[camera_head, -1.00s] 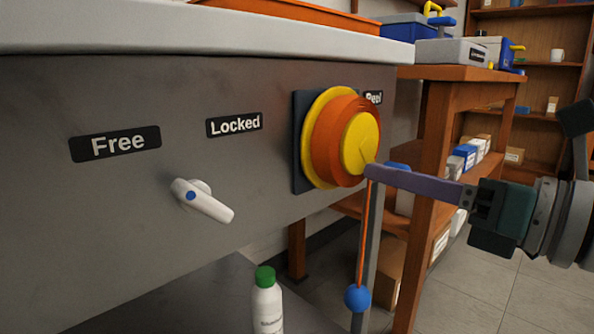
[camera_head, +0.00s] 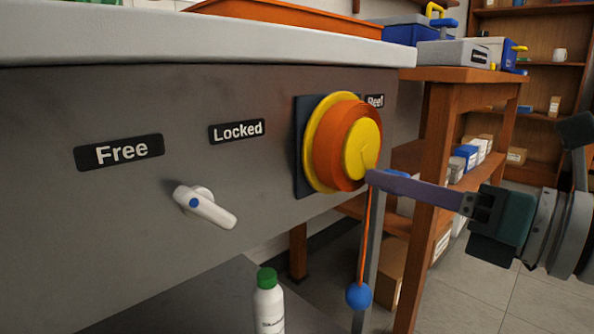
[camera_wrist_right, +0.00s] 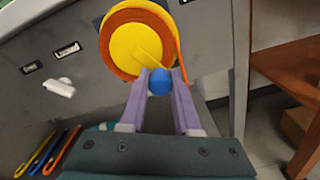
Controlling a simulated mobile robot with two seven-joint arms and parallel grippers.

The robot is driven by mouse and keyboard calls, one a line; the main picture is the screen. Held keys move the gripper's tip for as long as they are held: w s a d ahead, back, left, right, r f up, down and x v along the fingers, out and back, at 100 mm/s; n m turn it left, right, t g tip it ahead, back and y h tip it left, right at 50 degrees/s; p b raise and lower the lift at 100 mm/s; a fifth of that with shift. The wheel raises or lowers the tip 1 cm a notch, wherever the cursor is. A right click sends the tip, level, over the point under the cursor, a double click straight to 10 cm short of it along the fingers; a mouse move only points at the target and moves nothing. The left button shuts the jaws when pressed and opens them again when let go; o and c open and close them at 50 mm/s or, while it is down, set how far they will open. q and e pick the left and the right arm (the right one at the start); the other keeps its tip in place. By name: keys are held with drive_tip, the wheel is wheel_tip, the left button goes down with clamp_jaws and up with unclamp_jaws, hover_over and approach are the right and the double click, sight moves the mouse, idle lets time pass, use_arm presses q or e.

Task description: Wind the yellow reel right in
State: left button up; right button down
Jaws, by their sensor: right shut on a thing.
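The yellow reel (camera_head: 360,150) has yellow discs around a band of orange cord and is mounted on the grey bench front. It also shows in the wrist view (camera_wrist_right: 133,45). The orange cord (camera_head: 366,235) hangs from it to a blue ball (camera_head: 358,296), well below the reel. My right gripper (camera_head: 372,178) reaches in from the right at the reel's lower edge. In the wrist view its purple fingers (camera_wrist_right: 163,75) are closed around a blue knob (camera_wrist_right: 160,82) at the reel's face. The near finger partly hides this knob in the head view. My left gripper is out of view.
A white lever (camera_head: 205,207) sits under the labels Free (camera_head: 119,152) and Locked (camera_head: 237,131). A green-capped bottle (camera_head: 268,305) stands below the bench. A wooden table (camera_head: 455,110) stands behind my right gripper. Floor is clear at the lower right.

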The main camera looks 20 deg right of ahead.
sight(341, 161)
drive_tip(key=a+m+p, duration=0.1)
drive_tip(key=m+p, duration=0.1)
drive_tip(key=m, duration=0.1)
drive_tip(key=s+a+m+p, duration=0.1)
drive_tip(key=m+p, duration=0.2)
drive_tip(key=m, duration=0.1)
drive_tip(key=a+m+p, duration=0.1)
drive_tip(key=m+p, duration=0.2)
drive_tip(key=shift+s+a+r+m, duration=0.2)
drive_tip(key=shift+m, duration=0.2)
drive_tip(key=m+p, duration=0.2)
drive_tip(key=a+m+p, duration=0.1)
drive_tip(key=shift+s+r+m, duration=0.2)
drive_tip(key=shift+r+m, duration=0.1)
drive_tip(key=shift+r, duration=0.05)
drive_tip(key=m+p, duration=0.2)
drive_tip(key=shift+s+a+r+m, duration=0.1)
drive_tip(key=shift+a+r+m, duration=0.2)
drive_tip(key=shift+r, duration=0.1)
drive_tip(key=m+p, duration=0.2)
drive_tip(key=r+m+p, duration=0.1)
drive_tip(key=m, duration=0.1)
drive_tip(key=shift+s+a, duration=0.1)
drive_tip(key=shift+a, duration=0.15)
drive_tip(key=shift+r+m+p, duration=0.2)
drive_tip(key=shift+m+p, duration=0.4)
drive_tip(key=shift+m, duration=0.2)
drive_tip(key=c, duration=0.6)
unclamp_jaws()
